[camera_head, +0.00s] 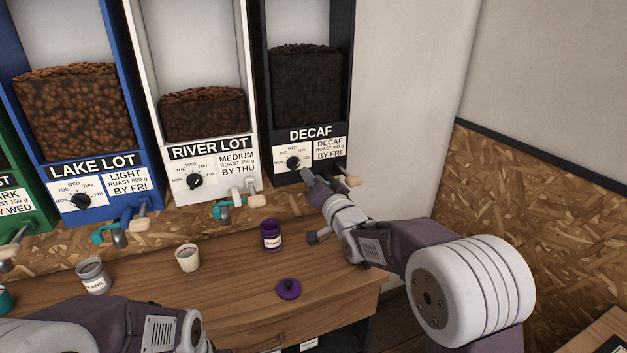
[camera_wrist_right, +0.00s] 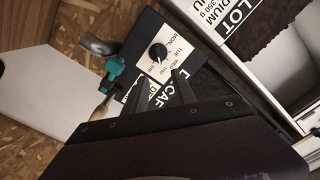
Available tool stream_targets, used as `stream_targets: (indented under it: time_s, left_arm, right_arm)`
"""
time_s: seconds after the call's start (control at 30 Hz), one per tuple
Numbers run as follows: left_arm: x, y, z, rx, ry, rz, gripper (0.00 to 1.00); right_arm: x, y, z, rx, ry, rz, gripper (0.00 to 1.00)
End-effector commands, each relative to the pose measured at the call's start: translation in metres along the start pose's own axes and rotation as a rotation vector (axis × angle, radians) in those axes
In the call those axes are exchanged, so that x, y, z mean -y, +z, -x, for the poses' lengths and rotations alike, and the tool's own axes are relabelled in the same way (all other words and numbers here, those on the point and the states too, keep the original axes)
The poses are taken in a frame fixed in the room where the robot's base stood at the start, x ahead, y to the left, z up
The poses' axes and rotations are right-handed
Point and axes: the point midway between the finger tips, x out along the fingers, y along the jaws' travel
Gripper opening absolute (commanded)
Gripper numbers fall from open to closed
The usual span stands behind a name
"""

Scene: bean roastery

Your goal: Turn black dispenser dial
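The black dispenser (camera_head: 268,175) labelled DECAF is the rightmost in the head view. Its black dial (camera_head: 293,162) sits on a white plate marked with weekdays, left of a card reading BY FRI. The dial also shows in the wrist view (camera_wrist_right: 158,53); its exact pointer setting is too small to tell. My right gripper (camera_head: 320,177) is just below and right of the dial. In the wrist view its two dark fingers (camera_wrist_right: 160,82) stand apart with nothing between them, short of the dial. My left arm shows at the bottom left, but its gripper is out of view.
A teal-and-tan spout handle (camera_wrist_right: 113,75) is close to my right gripper. The blue (camera_head: 105,205) and white (camera_head: 215,192) dispensers stand to the left.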

Motion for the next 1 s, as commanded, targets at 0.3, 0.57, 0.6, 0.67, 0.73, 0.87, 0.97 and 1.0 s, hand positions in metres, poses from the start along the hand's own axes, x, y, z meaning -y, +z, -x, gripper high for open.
stream_targets:
  time_s: [0.3,0.57,0.6,0.67,0.73,0.87,0.97,1.0]
  left_arm:
    - [0.0,0.0,0.0,0.0,0.0,0.0,0.36]
    - [0.0,0.0,0.0,0.0,0.0,0.0,0.36]
    - [0.0,0.0,0.0,0.0,0.0,0.0,0.36]
    - [0.0,0.0,0.0,0.0,0.0,0.0,0.36]
    - [0.0,0.0,0.0,0.0,0.0,0.0,0.36]
    - [0.0,0.0,0.0,0.0,0.0,0.0,0.36]
    - [0.0,0.0,0.0,0.0,0.0,0.0,0.36]
    - [0.0,0.0,0.0,0.0,0.0,0.0,0.36]
  right_arm:
    - [-0.11,0.015,0.102,0.17,0.388,0.043,0.32]
    - [-0.194,0.145,0.276,0.809,0.752,0.184,0.32]
    - [-0.196,0.16,0.299,0.905,0.771,0.2,0.32]
    - [-0.198,0.177,0.33,1.034,0.785,0.22,0.32]
    - [-0.196,0.19,0.356,1.155,0.783,0.243,0.32]
    - [-0.193,0.197,0.376,1.278,0.748,0.296,0.32]
    - [-0.193,0.197,0.375,1.282,0.74,0.307,0.32]
    - [-0.193,0.197,0.375,1.281,0.74,0.307,0.32]
